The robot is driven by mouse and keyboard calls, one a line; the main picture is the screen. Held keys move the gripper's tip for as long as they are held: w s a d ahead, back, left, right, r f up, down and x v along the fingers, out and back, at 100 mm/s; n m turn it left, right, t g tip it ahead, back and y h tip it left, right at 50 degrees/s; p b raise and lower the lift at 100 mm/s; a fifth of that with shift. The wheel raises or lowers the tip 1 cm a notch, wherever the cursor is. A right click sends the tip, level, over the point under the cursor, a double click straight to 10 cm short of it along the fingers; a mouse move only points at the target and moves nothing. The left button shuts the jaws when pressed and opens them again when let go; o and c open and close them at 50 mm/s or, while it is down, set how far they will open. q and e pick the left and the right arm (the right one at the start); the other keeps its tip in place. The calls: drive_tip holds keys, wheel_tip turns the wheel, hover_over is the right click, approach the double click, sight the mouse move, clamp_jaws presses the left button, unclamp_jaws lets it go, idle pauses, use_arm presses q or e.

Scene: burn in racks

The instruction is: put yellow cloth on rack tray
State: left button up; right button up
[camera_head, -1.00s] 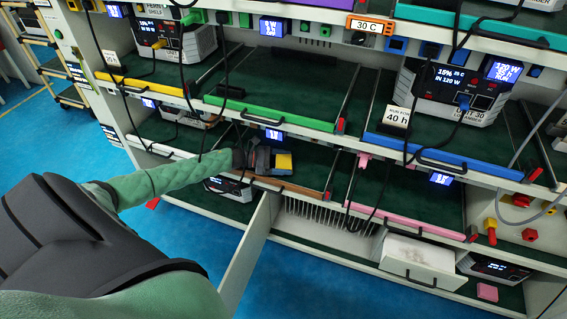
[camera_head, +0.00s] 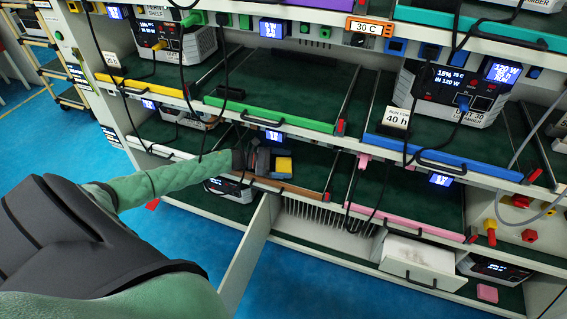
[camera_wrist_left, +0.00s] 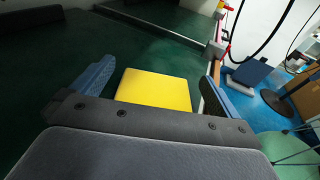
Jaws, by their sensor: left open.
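The yellow cloth (camera_wrist_left: 155,90) is a flat folded square lying on the dark green rack tray (camera_wrist_left: 60,75). In the head view the cloth (camera_head: 284,164) shows on the brown-edged tray (camera_head: 312,171) in the lower middle of the rack. My left gripper (camera_wrist_left: 155,85) is open, with one blue finger on each side of the cloth and gaps between the fingers and the cloth. In the head view my left gripper (camera_head: 272,162) is over the same tray, just left of and behind the cloth. My right gripper is not in view.
A green-edged tray (camera_head: 270,116) is above, and a pink-edged tray (camera_head: 415,226) is to the right. An open panel (camera_head: 245,255) juts out below. Black cables hang near my left arm. An open white drawer (camera_head: 420,262) sticks out at lower right.

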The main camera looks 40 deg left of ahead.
use_arm(q)
drive_tip(key=shift+r+p, duration=0.35)
drive_tip(key=shift+p, duration=0.25)
drive_tip(key=b+v, duration=0.1)
drive_tip(key=v, duration=0.2)
drive_tip(key=b+v, duration=0.1)
drive_tip(key=v, duration=0.2)
drive_tip(key=shift+s+a+f, duration=0.15)
drive_tip(key=shift+f, duration=0.05)
drive_tip(key=v, duration=0.4)
drive_tip(key=shift+s+a+r+b, duration=0.1)
drive_tip(key=shift+s+a+b, duration=0.05)
drive_tip(key=shift+a+b, duration=0.15)
drive_tip(key=shift+s+a+r, duration=0.15)
drive_tip(key=shift+s+a, duration=0.1)
drive_tip(key=shift+a, duration=0.1)
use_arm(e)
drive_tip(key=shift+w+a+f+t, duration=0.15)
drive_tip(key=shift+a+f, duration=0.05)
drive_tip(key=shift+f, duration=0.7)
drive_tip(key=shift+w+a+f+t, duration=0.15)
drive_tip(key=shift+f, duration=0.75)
